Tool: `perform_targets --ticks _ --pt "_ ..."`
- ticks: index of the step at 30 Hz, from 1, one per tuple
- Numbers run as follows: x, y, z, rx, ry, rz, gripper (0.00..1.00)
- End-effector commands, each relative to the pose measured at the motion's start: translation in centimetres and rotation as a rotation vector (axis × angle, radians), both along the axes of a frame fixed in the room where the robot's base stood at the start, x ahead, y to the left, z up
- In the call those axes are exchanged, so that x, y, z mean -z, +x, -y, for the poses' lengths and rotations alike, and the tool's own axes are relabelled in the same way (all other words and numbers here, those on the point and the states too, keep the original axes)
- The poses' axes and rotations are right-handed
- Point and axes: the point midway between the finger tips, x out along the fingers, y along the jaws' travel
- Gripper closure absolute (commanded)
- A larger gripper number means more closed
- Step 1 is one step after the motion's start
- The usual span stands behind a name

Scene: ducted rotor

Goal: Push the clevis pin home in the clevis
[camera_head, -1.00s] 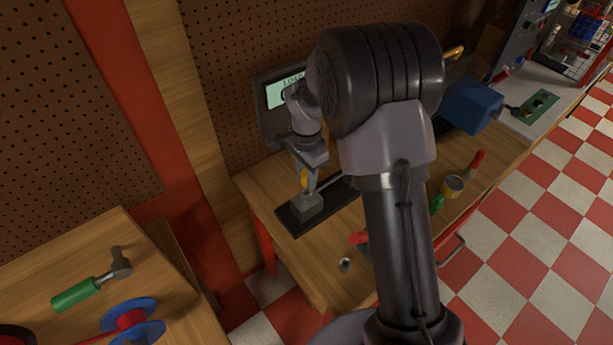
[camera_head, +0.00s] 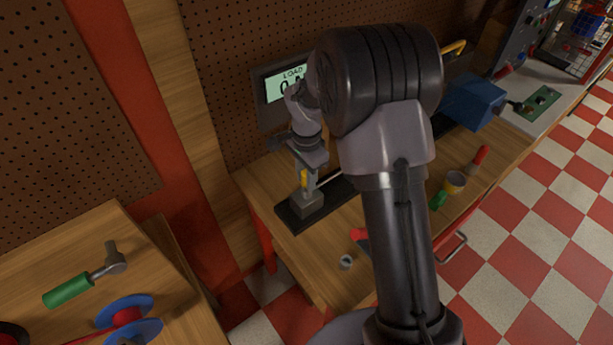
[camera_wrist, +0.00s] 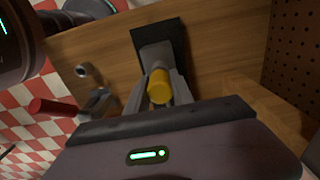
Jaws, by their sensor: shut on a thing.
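A yellow cylinder, which I take for the clevis pin (camera_head: 304,178), is between my gripper's (camera_head: 305,184) fingers. In the wrist view the pin (camera_wrist: 159,86) shows its rounded yellow end between the two grey fingers of my gripper (camera_wrist: 159,92), which is shut on it. A grey block, which looks like the clevis (camera_head: 307,204), stands on a dark base strip just below the fingertips. The clevis (camera_wrist: 155,54) also shows just beyond the pin in the wrist view. How far the pin sits in the clevis is hidden by the fingers.
A load display (camera_head: 287,85) stands behind my gripper against the pegboard. A small metal ring (camera_head: 346,262) and a red-handled tool (camera_head: 359,235) lie on the bench front. A blue block (camera_head: 474,102) is at the right. A green-handled hammer (camera_head: 68,290) lies on another bench.

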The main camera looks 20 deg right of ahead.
Motion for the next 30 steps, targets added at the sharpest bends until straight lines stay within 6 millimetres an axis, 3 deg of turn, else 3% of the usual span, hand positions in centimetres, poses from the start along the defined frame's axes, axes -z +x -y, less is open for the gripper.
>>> perform_targets --ticks 21,22,24,26,30 --pt "1.9 0.0 0.0 0.0 0.0 0.0 1.0" --pt "1.9 0.0 0.0 0.0 0.0 -0.001 0.68" --pt "1.8 0.0 0.0 0.0 0.0 -0.001 0.54" --pt "1.8 0.0 0.0 0.0 0.0 -0.001 0.47" --pt "1.8 0.0 0.0 0.0 0.0 0.0 0.47"
